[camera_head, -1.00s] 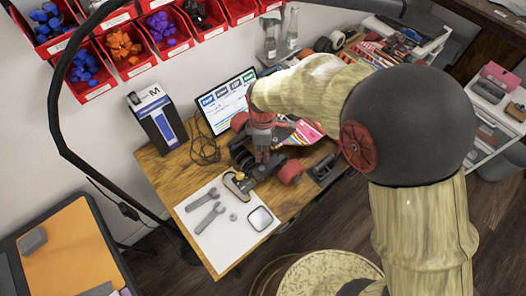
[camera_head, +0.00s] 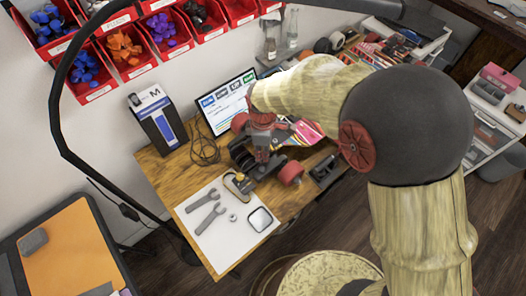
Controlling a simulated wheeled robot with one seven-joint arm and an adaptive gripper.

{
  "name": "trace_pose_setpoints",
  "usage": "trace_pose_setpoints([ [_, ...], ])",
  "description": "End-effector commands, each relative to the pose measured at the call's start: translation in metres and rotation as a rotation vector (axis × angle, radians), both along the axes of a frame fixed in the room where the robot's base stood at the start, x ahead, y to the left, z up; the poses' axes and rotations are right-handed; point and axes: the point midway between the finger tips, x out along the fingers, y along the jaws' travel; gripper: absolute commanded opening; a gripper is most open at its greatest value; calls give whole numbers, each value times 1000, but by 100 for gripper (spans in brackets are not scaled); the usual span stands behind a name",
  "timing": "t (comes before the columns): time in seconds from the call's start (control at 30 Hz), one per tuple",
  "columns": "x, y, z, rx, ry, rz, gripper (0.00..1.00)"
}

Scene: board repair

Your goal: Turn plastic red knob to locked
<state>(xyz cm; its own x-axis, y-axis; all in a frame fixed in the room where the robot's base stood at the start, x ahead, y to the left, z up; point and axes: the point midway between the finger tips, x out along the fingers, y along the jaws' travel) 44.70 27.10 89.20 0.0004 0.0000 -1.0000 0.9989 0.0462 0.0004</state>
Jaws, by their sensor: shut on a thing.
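My gripper (camera_head: 262,155) points down at the skateboard truck assembly (camera_head: 243,160) on the wooden workbench. A red wheel (camera_head: 291,173) shows at the right of the assembly and another red round part (camera_head: 239,122) at its far left. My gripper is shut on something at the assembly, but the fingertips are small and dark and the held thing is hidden. I cannot make out the red knob apart from the other red parts, nor its turn position. The colourful skateboard deck (camera_head: 305,133) lies behind, partly hidden by my arm.
A white mat (camera_head: 228,243) with wrenches (camera_head: 207,211), a nut and a square dish (camera_head: 260,219) lies at the front. A box (camera_head: 158,118), a cable and a screen (camera_head: 228,101) stand at the back. Red bins (camera_head: 126,61) hang on the wall. A black lamp arm (camera_head: 56,140) curves at left.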

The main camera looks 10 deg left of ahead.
Motion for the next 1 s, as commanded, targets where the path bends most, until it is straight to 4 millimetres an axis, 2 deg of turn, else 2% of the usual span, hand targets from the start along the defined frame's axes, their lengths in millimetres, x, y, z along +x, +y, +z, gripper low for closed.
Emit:
trace_pose_setpoints([
  [0.27, -1, 0, 2, -2, 3, -159, 0],
  [1.0, 0, -1, 1, -3, 2, -855, 0],
])
